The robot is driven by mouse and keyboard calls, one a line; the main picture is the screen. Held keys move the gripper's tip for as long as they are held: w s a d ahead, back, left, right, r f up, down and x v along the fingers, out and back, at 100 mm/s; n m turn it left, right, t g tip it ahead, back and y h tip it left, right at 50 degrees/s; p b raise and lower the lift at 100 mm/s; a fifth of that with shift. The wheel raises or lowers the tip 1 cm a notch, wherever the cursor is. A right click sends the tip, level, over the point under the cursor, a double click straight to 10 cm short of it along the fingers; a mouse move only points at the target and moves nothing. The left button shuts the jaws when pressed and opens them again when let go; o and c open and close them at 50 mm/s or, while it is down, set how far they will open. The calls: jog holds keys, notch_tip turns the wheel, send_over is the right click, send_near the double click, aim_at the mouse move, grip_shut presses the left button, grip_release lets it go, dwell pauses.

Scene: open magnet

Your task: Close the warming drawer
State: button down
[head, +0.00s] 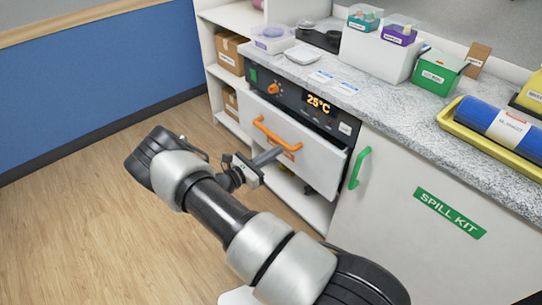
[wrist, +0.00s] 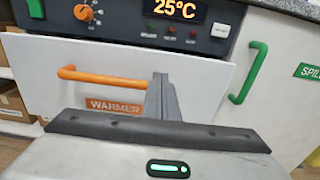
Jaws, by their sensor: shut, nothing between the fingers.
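The warming drawer (head: 318,153) has a white front with an orange bar handle (head: 272,131) and an orange label, which reads "WARMER" in the wrist view. It sits under the black control panel and stands out a little from the cabinet, with a dark gap along its top and right side. In the wrist view the drawer front (wrist: 210,75) fills the middle, with the handle (wrist: 100,78) at left. My gripper (head: 278,152) is shut and empty, its fingertips (wrist: 161,80) in front of the drawer, right of the handle. I cannot tell if they touch it.
The control panel (head: 304,100) shows 25°C. A green handle (head: 359,168) on the spill kit door (head: 420,225) is close at right. The speckled counter (head: 375,100) above holds boxes and a yellow tray (head: 448,121). Open floor (head: 85,200) lies at left.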

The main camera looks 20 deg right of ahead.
aim_at(301, 136)
jog(key=b+x, duration=0.1)
jog(key=x, duration=0.8)
jog(key=shift+w+d+f, duration=0.1)
jog(key=shift+d, duration=0.15)
